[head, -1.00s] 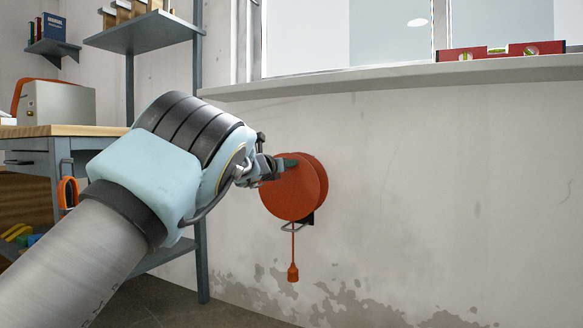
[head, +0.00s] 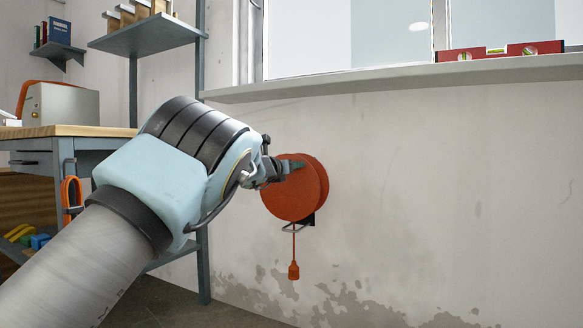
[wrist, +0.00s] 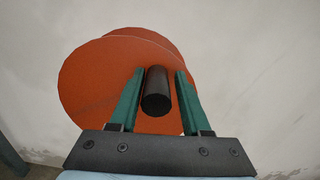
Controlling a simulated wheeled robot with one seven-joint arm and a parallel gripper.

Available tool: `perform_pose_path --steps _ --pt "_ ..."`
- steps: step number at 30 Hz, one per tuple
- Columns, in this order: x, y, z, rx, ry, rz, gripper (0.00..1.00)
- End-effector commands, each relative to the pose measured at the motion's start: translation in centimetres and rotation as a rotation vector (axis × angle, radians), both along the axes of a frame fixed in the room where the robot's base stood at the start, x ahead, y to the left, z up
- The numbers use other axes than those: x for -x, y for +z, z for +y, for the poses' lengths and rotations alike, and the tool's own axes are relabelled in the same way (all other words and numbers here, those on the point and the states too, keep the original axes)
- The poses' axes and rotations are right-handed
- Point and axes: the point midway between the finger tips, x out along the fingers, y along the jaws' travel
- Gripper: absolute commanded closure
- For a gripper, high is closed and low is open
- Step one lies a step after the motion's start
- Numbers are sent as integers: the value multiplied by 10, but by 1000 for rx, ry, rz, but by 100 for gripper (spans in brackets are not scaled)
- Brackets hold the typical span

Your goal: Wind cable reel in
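The orange cable reel (head: 288,200) is mounted on the wall in the head view, and its round face fills the middle of the wrist view (wrist: 95,85). An orange cable with a plug (head: 293,271) hangs straight down below it through a wire guide (head: 298,228). The reel's black crank handle (wrist: 157,95) sticks out toward the wrist camera. My gripper (wrist: 160,75) has its green fingers on either side of the handle. A gap shows on the right of the handle, and the left finger is very close to it; contact is unclear. The handle is hidden in the head view.
A window sill (head: 400,78) runs above the reel with a red spirit level (head: 500,52) on it. A grey shelf rack (head: 148,36) and a wooden-topped workbench (head: 60,131) stand at left. The wall right of the reel is clear.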

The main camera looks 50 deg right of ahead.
Motion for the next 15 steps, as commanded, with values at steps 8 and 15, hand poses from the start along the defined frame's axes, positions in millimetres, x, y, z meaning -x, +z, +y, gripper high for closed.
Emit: perform_pose_path --steps 8,15 --pt "-1 -1 1 -1 2 -1 36" --pt "0 1 8 -2 2 -2 36"
